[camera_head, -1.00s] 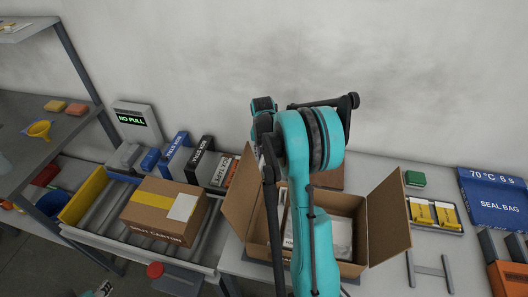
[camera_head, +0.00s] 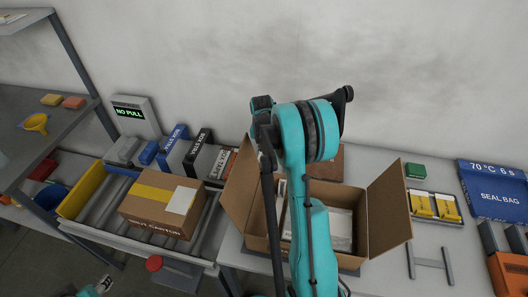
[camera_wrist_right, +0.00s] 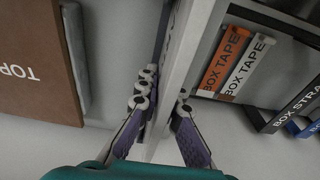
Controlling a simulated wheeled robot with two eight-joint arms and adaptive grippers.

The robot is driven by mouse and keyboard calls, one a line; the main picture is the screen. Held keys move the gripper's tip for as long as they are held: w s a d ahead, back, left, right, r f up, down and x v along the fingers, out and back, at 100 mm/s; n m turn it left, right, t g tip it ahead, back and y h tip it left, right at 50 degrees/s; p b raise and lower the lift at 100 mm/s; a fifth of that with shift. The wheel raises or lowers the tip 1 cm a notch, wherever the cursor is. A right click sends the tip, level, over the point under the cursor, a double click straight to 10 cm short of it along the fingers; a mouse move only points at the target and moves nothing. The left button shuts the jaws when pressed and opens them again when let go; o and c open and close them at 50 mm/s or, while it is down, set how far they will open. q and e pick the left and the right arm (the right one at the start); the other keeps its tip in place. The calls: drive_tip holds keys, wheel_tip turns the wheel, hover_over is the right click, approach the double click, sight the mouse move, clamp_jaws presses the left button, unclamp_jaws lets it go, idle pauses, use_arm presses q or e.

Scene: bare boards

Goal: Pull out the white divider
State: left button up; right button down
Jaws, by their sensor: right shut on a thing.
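In the right wrist view, a long pale panel, which looks like the white divider (camera_wrist_right: 190,50), runs edge-on down from the top between my fingers. My right gripper (camera_wrist_right: 163,95) is shut on it, with purple pads on both sides. In the head view, my teal right arm stands in front of the open carton (camera_head: 388,212) and hides its gripper. A thin pale edge (camera_head: 282,203) shows inside the carton beside the arm; I cannot tell if it is the same panel.
A white item (camera_head: 340,228) lies in the open carton. A taped carton (camera_head: 150,215) sits on rollers to the left. Labelled upright boxes (camera_head: 195,155) stand behind; an orange BOX TAPE box (camera_wrist_right: 222,60) is close right of the panel. Yellow packs (camera_head: 432,206) lie on the right.

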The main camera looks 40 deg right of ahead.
drive_tip(key=shift+r+p, duration=0.5)
drive_tip(key=shift+r, duration=0.3)
drive_tip(key=shift+r+p, duration=2.1)
drive_tip(key=shift+r, duration=1.15)
